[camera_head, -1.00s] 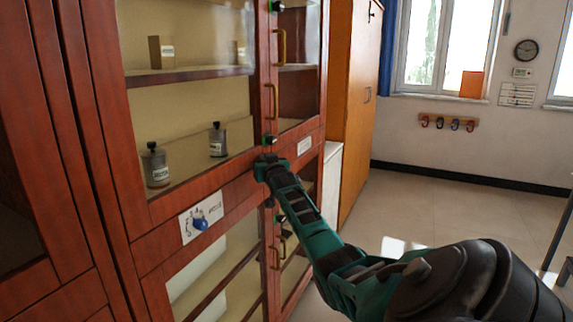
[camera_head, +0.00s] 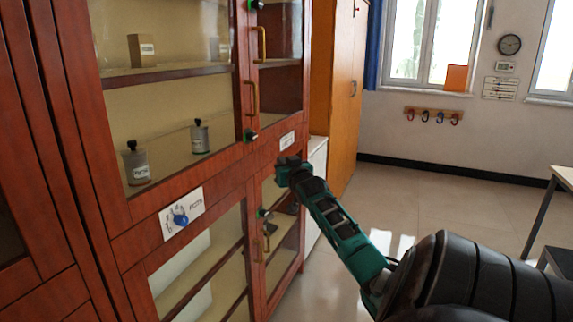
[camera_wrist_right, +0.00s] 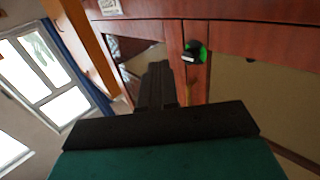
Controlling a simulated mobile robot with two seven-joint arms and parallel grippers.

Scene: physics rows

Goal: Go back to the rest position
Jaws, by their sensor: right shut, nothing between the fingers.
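My right gripper (camera_head: 287,166) is on a green and black arm that reaches in from the lower right. It is shut and empty, in front of the wooden cabinet (camera_head: 140,232) near the band between its upper and lower glass doors. In the right wrist view the closed dark fingers (camera_wrist_right: 157,80) point at the cabinet front, with a green and black lock knob (camera_wrist_right: 194,52) just beyond and to their right. Whether the fingertips touch the cabinet cannot be told, though they look apart from it. My left gripper is not in view.
Two grey bottles (camera_head: 135,164) (camera_head: 200,137) and a small brown box (camera_head: 141,50) stand behind the cabinet glass. Brass handles (camera_head: 262,44) stick out from the doors. A table (camera_head: 562,178) stands at the right edge. The floor (camera_head: 440,200) between is open.

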